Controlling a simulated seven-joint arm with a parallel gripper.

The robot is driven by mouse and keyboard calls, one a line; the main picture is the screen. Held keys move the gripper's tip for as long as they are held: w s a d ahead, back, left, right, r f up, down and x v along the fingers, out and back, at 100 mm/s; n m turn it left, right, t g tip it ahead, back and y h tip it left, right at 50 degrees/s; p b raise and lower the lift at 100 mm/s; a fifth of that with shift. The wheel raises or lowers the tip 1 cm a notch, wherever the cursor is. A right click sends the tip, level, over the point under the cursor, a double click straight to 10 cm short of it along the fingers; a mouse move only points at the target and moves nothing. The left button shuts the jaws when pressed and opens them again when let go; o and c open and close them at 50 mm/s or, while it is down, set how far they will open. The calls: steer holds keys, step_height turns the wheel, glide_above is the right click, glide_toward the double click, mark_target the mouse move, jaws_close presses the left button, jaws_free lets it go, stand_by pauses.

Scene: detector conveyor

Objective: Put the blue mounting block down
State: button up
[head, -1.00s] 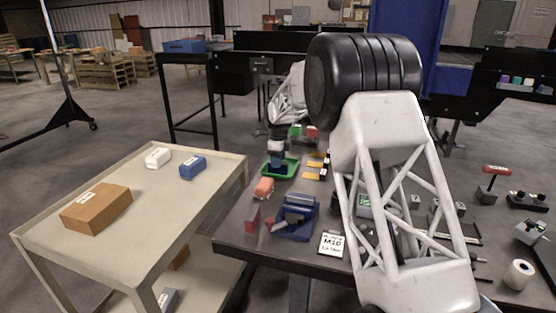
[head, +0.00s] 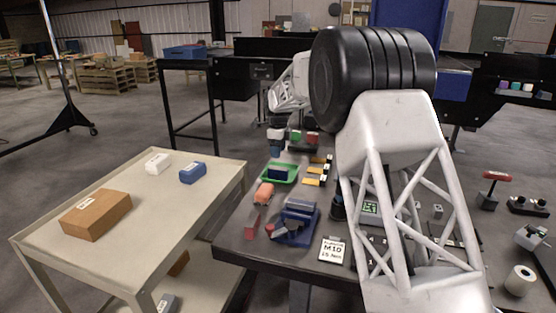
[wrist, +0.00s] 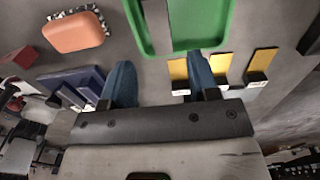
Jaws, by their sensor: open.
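My gripper (head: 275,153) is above and just behind the tray in the head view, apart from the block. In the wrist view my gripper (wrist: 160,62) has its two blue fingers spread wide with nothing between them.
An orange block (head: 265,193), a blue fixture (head: 296,222) and a white M10 card (head: 332,250) lie nearer on the bench. Yellow-ended pieces (head: 313,182) lie right of the tray. A cart (head: 150,220) at left carries a brown box and smaller blocks.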

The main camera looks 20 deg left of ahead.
steer(key=shift+r, duration=2.65)
steer(key=s+d+r+n+t, duration=0.1)
steer(key=s+d+r+n, duration=0.45)
steer(key=s+d, duration=0.85)
steer(key=s+d+r+n, duration=0.3)
steer(key=s+d+r, duration=0.6)
steer(key=d, duration=0.8)
steer(key=s+d+f+n+t, duration=0.1)
steer(key=s+d+f+n, duration=0.1)
steer(key=s+d, duration=0.55)
steer(key=s+d+f+n, duration=0.15)
steer(key=s+d, duration=0.25)
steer(key=s, duration=0.7)
steer(key=s+d+f+n, duration=0.3)
steer(key=s+f, duration=0.1)
steer(key=s, duration=0.5)
steer(key=s+d+f+n, duration=0.2)
steer(key=s+d+f, duration=0.1)
steer(key=s, duration=0.7)
steer(key=shift+d+f+n+t, duration=0.3)
steer(key=shift+f+n, duration=0.1)
steer(key=shift+f, duration=0.25)
